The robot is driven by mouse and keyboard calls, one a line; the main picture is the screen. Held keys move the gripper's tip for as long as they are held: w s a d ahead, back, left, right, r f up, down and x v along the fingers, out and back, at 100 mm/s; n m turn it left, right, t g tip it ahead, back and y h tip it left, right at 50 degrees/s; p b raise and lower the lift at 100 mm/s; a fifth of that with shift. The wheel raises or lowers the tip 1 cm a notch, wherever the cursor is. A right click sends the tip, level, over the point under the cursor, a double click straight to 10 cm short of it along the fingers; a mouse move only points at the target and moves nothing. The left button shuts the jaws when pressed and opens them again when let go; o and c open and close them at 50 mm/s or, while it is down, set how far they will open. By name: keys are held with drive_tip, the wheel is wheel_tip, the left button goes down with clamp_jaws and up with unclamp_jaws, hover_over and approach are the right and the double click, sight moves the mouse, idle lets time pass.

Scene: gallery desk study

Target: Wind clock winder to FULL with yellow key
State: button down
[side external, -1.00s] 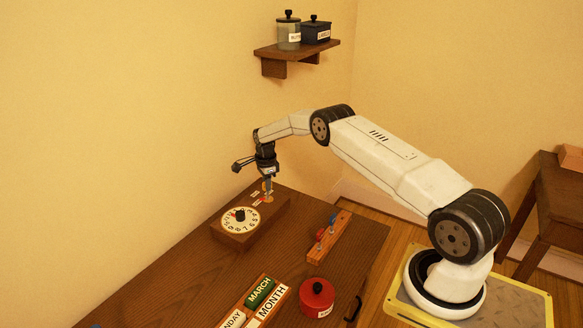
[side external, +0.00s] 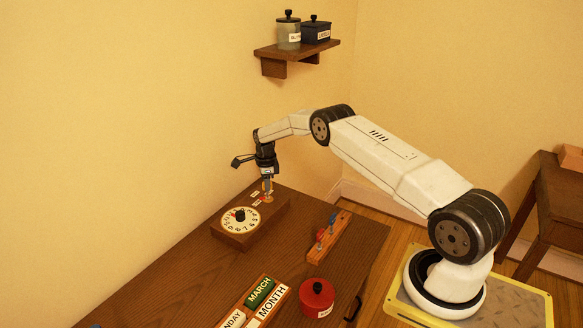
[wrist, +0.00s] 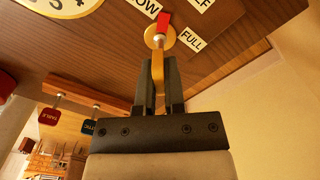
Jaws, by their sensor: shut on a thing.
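My gripper (wrist: 159,75) is shut on the yellow key (wrist: 158,68), which reaches to the round winder (wrist: 160,37) on top of the wooden clock box. The winder's red pointer (wrist: 164,21) lies between the LOW label (wrist: 146,6) and the HALF label (wrist: 203,3), nearer LOW. The FULL label (wrist: 190,39) is off to the right in the wrist view. In the side view my gripper (side external: 267,182) points down over the far end of the clock box (side external: 238,236), beyond its white numbered dial (side external: 241,220).
A wooden rack (side external: 330,238) with a red and a blue key stands on the desk to the right of the clock. A red lidded pot (side external: 317,298) and a MARCH calendar block (side external: 260,293) are nearer the front. A wall shelf (side external: 297,56) holds two jars.

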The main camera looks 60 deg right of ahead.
drive_tip(key=shift+m, duration=3)
drive_tip(key=shift+m, duration=1.5)
